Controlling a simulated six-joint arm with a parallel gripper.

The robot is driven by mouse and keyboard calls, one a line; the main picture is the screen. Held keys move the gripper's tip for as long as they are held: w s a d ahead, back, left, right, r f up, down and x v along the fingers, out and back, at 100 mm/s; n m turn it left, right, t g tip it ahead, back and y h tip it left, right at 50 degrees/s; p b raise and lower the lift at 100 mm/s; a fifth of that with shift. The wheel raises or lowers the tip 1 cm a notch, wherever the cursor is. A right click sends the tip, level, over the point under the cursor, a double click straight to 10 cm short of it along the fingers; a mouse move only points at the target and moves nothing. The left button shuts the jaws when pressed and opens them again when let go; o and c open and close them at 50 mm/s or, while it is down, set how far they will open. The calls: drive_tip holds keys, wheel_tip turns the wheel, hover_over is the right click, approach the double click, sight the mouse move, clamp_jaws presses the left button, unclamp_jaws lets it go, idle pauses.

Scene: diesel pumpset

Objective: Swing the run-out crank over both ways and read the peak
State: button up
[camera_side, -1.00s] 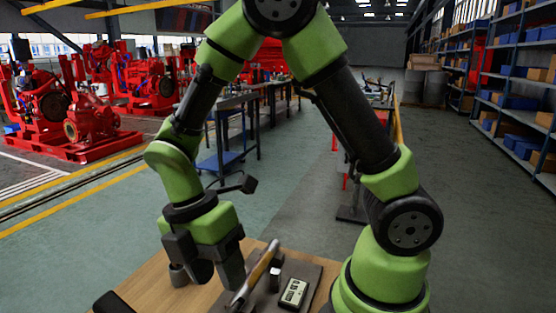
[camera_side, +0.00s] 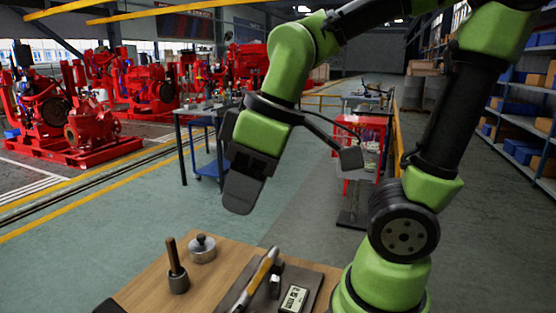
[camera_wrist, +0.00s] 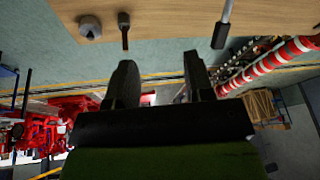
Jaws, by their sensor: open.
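A slim bar with white and orange parts (camera_side: 262,270), possibly the run-out crank, stands tilted over a dark plate (camera_side: 238,293). A small readout with dark digits (camera_side: 293,298) lies on the plate; I cannot make out its figure. My gripper (camera_side: 240,196) hangs in the air above and behind the bench, clear of everything on it. In the wrist view my gripper (camera_wrist: 160,60) shows two spread fingers with nothing between them. That view also shows a bar with a dark end (camera_wrist: 222,30) at the bench edge. The crank's pivot is not clear.
On the bench (camera_side: 140,287), a dark cylinder with an upright brown rod (camera_side: 177,268) stands beside a round grey knobbed piece (camera_side: 202,248). A black object (camera_side: 109,306) lies at the front left edge. Red pumpsets (camera_side: 98,125) and shelves (camera_side: 525,110) are far off.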

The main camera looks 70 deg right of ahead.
drive_tip(key=shift+s+d+r+m+t, duration=0.2)
drive_tip(key=shift+s+r+m+t, duration=0.4)
drive_tip(key=shift+m, duration=0.55)
drive_tip(key=shift+s+d+r+m+t, duration=0.25)
drive_tip(key=shift+s+r+m+t, duration=0.3)
drive_tip(key=shift+m, duration=0.65)
drive_tip(key=shift+s+d+r+m+t, duration=0.2)
drive_tip(key=shift+s+r+m+t, duration=0.4)
drive_tip(key=shift+m, duration=0.55)
drive_tip(key=shift+s+f, duration=0.1)
drive_tip(key=shift+f, duration=0.05)
drive_tip(key=w+a+f+n+g+h, duration=0.1)
drive_tip(key=w+a+f+n+g, duration=0.2)
drive_tip(key=w+f+n+g, duration=0.55)
drive_tip(key=w+a+f+n+g+h, duration=0.1)
drive_tip(key=a+f+n+g, duration=0.15)
drive_tip(key=f+n, duration=0.75)
drive_tip(key=s+f+n, duration=0.1)
drive_tip(key=f, duration=0.1)
drive_tip(key=s+f+n, duration=0.2)
drive_tip(key=shift+s+d+f+n+g, duration=0.15)
drive_tip(key=shift+d+n+g, duration=0.05)
drive_tip(key=shift+n+g, duration=0.05)
